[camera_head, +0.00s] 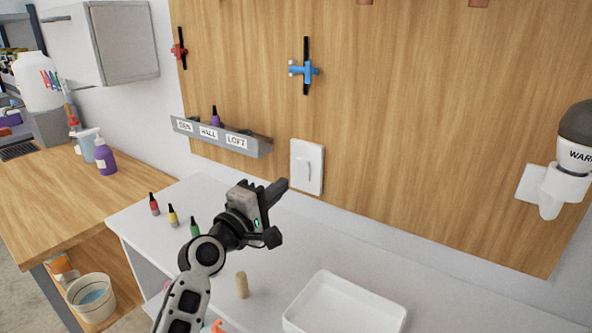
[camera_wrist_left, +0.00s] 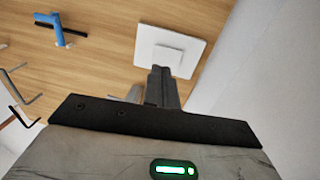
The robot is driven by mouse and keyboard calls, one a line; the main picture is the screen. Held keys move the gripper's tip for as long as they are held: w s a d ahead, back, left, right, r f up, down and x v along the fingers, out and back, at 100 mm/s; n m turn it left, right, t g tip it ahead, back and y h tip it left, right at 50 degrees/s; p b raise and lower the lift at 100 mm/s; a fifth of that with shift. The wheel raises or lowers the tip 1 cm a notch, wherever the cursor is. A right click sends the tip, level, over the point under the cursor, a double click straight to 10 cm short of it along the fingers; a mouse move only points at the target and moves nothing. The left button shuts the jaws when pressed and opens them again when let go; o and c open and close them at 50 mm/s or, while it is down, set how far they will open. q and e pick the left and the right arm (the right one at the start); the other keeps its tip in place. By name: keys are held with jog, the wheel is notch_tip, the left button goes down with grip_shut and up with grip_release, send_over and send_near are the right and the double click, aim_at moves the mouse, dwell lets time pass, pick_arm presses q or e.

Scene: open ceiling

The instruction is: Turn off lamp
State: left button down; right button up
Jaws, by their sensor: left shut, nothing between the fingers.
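A white wall switch (camera_head: 307,167) with a rocker is mounted on the wooden wall panel, and it also shows in the left wrist view (camera_wrist_left: 172,47). My left gripper (camera_head: 282,184) is shut and empty. Its fingertips are in front of the switch, close to its lower left side in the head view. In the left wrist view the shut fingers (camera_wrist_left: 162,72) overlap the lower edge of the switch. I cannot tell whether they touch it. No lamp can be clearly made out. My right gripper is not in view.
A grey labelled rack (camera_head: 221,137) hangs left of the switch. A white tray (camera_head: 345,303), a wooden peg (camera_head: 242,285) and small coloured bottles (camera_head: 173,216) stand on the white counter below. A white holder with a dark-topped bottle (camera_head: 575,140) is at the right.

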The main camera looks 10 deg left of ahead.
aim_at(304, 168)
pick_arm(q)
jog(key=x, duration=0.6)
jog(key=shift+w+d, duration=0.15)
jog(key=shift+w, duration=0.05)
jog(key=shift+w+f, duration=0.15)
jog(key=shift+w, duration=0.1)
jog(key=shift+s+r, duration=0.3)
jog(key=shift+w+f, duration=0.1)
jog(key=s+a+r, duration=0.2)
jog(key=s+a, duration=0.3)
jog(key=s, duration=0.8)
jog(key=shift+a, duration=0.15)
jog(key=shift+s+f, duration=0.1)
jog(key=shift+f, duration=0.1)
